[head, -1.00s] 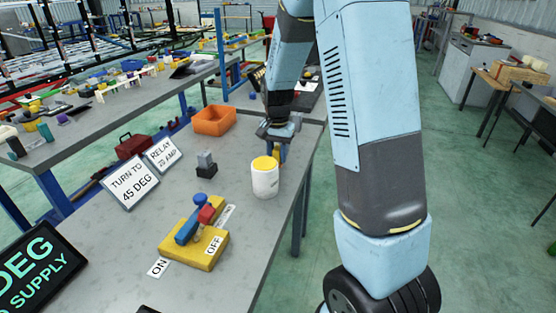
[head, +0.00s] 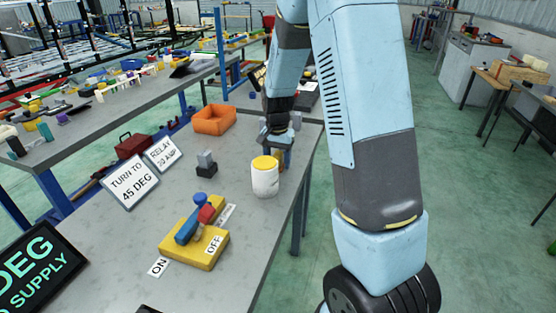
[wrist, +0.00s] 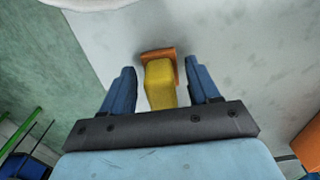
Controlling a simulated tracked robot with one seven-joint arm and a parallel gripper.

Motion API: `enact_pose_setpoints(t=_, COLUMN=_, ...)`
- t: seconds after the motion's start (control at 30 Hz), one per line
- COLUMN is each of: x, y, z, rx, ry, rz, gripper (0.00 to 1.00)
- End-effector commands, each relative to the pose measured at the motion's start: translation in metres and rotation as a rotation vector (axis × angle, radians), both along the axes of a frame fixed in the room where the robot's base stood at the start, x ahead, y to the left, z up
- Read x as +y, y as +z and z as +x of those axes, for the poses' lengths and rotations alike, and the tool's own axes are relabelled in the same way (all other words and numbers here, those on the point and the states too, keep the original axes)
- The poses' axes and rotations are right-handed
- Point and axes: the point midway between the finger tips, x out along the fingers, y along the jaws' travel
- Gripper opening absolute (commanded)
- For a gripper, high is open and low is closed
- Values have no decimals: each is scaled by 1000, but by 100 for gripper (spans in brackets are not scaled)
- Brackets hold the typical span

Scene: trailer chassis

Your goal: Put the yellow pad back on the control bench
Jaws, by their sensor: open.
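A yellow block with an orange end piece lies between my gripper's fingers in the wrist view (wrist: 159,82); I take it for the yellow pad. My gripper (wrist: 160,68) is open, with a blue finger on each side of the block and a small gap visible on both sides. In the head view, my gripper (head: 278,145) is low over the far right part of the grey control bench (head: 225,285), just behind a white jar with a yellow lid (head: 265,178). Only a small part of the block shows there, behind the jar.
A yellow switch base with a blue and red lever (head: 195,240) stands near the bench front. An orange bin (head: 214,120), a small dark block (head: 206,168) and two signs (head: 132,183) stand farther back. The bench's right edge is close to my gripper.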

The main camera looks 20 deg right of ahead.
Motion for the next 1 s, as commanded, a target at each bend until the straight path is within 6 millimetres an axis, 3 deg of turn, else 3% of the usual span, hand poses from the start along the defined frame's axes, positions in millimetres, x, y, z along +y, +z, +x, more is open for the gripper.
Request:
enact_pose_setpoints(t=0.27, x=0, y=23, z=1, rx=-4, ry=0, rz=1, gripper=61)
enact_pose_setpoints(t=0.7, x=0, y=102, z=0, rx=-3, ry=-1, rz=0, gripper=61)
enact_pose_setpoints(t=1.0, x=-1, y=126, z=-3, rx=-8, ry=6, rz=2, gripper=61)
